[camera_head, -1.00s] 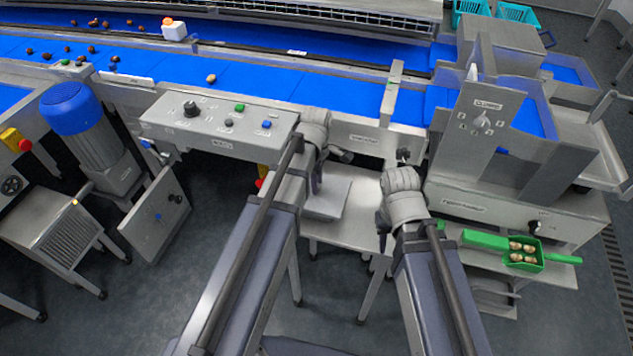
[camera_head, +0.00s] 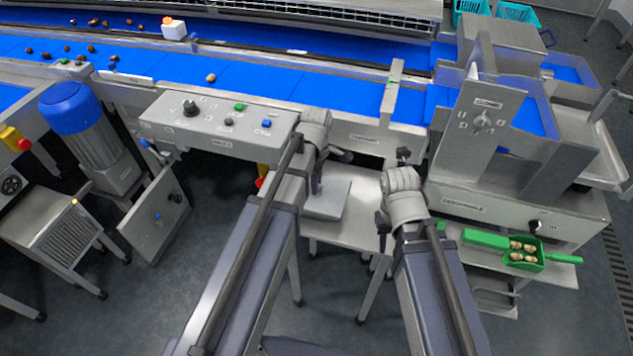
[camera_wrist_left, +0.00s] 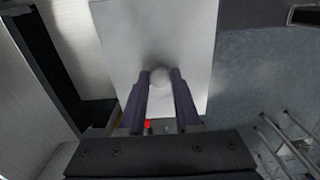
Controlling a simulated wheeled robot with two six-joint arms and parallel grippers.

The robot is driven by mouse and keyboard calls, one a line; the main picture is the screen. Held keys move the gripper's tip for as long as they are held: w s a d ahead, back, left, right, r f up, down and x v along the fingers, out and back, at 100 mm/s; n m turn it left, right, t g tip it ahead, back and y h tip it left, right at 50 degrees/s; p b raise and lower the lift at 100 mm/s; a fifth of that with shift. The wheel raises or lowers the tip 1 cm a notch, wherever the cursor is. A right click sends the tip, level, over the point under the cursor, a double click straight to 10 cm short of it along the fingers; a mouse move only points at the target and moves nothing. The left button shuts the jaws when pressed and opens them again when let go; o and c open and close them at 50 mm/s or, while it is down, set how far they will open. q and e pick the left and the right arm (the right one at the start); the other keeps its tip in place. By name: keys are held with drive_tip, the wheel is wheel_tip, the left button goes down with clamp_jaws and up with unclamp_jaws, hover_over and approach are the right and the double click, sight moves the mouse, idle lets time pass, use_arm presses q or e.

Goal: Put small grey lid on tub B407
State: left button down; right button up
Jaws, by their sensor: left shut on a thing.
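A flat grey plate with square corners, which looks like the small grey lid (camera_head: 333,204), is below my left gripper (camera_head: 316,188) over the pale table. In the left wrist view the plate (camera_wrist_left: 195,40) fills the upper middle. My left gripper (camera_wrist_left: 160,78) is shut on a round pale knob on it, between the two dark fingertips. I cannot tell whether the plate touches anything below. My right gripper (camera_head: 382,232) hangs at the table's right side; its opening cannot be made out. No tub marked B407 can be made out; the labels are too small to read.
A pale table (camera_head: 350,234) stands below both grippers. A grey control box (camera_head: 218,124) is to the left, and a machine with a dial panel (camera_head: 486,118) to the right. The blue belt (camera_head: 270,78) runs behind.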

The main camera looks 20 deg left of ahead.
use_arm(q)
drive_tip(key=shift+f+b, duration=0.5)
drive_tip(key=shift+f, duration=0.05)
drive_tip(key=shift+c, duration=0.6)
unclamp_jaws()
drive_tip(key=shift+r, duration=0.1)
wheel_tip(320, 180, up, 7)
drive_tip(key=p, duration=0.7)
idle(0.5)
idle(0.4)
